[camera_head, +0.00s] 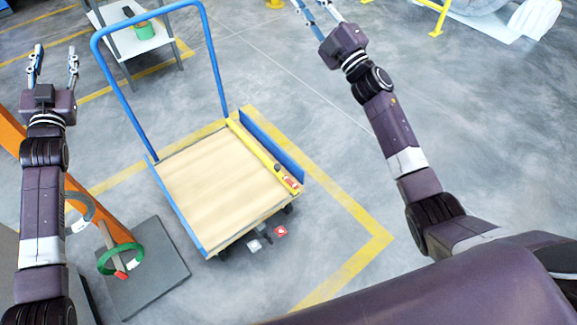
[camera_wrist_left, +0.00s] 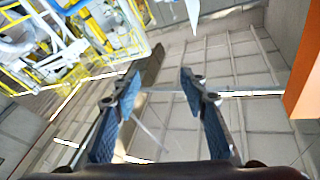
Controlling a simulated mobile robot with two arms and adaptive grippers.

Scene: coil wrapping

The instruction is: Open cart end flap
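The cart (camera_head: 220,185) stands in the middle of the head view, with a light wooden deck and a tall blue push handle (camera_head: 128,107) at its far left end. A blue panel (camera_head: 272,148) runs along its right edge, beside a long yellow bar (camera_head: 262,153) with a red piece near its front end. My left gripper (camera_head: 53,55) is raised left of the cart, open and empty. Its spread fingers show in the left wrist view (camera_wrist_left: 160,75). My right gripper (camera_head: 316,8) is beyond the cart to the upper right. Its fingers look apart, with the tips cut off; nothing shows between them.
An orange post (camera_head: 100,215) and dark base plate (camera_head: 155,270) with a green ring (camera_head: 120,258) stand left of the cart. A white-topped table (camera_head: 130,38) is behind. Red and white parts (camera_head: 280,231) show by the cart's front. Floor to the right is clear.

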